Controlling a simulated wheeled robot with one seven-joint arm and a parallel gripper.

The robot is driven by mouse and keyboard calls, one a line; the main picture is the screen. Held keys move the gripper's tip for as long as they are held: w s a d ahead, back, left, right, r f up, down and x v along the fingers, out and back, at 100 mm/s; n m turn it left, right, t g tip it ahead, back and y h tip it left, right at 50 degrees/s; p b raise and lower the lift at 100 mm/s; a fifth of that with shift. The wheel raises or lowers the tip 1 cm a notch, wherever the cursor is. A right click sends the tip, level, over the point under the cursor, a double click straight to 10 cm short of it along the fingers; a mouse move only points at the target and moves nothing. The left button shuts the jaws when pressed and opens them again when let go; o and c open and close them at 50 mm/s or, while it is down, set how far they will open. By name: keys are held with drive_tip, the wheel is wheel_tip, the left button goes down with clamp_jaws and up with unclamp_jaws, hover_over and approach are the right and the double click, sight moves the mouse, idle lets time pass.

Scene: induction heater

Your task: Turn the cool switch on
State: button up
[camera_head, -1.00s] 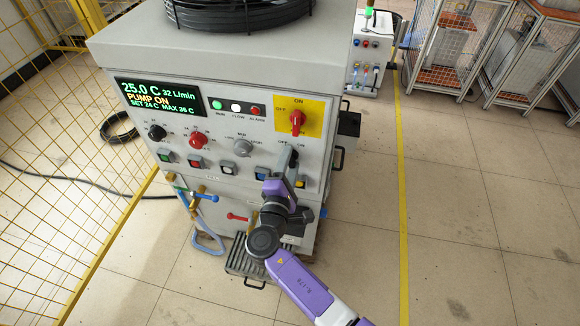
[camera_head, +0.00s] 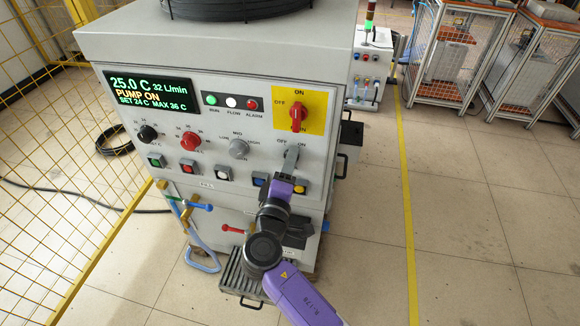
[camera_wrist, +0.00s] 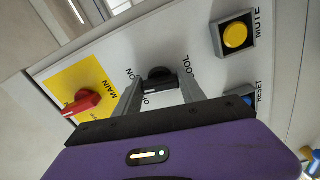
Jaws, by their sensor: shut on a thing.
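The cool switch (camera_wrist: 158,74) is a small black rotary knob on the light panel, with "COOL" printed beside it in the wrist view. My gripper (camera_wrist: 160,83) has its two grey fingers closed on either side of the knob's dark handle. In the head view my gripper (camera_head: 290,161) reaches the panel just below the OFF and ON labels and hides the knob. The handle's exact angle is hard to tell because the fingers cover part of it.
The red main switch (camera_head: 298,115) on its yellow plate sits just above. A grey mode knob (camera_head: 238,149) is to the left. A yellow mute button (camera_wrist: 235,36) lies close by in the wrist view. The green display (camera_head: 150,90) reads PUMP ON.

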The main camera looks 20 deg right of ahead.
drive_tip(key=o, duration=1.4)
drive_tip(key=shift+c, duration=0.2)
drive_tip(key=shift+s, duration=0.1)
drive_tip(key=v, duration=0.7)
drive_tip(key=shift+s+a+b, duration=0.25)
drive_tip(key=shift+a+b, duration=0.05)
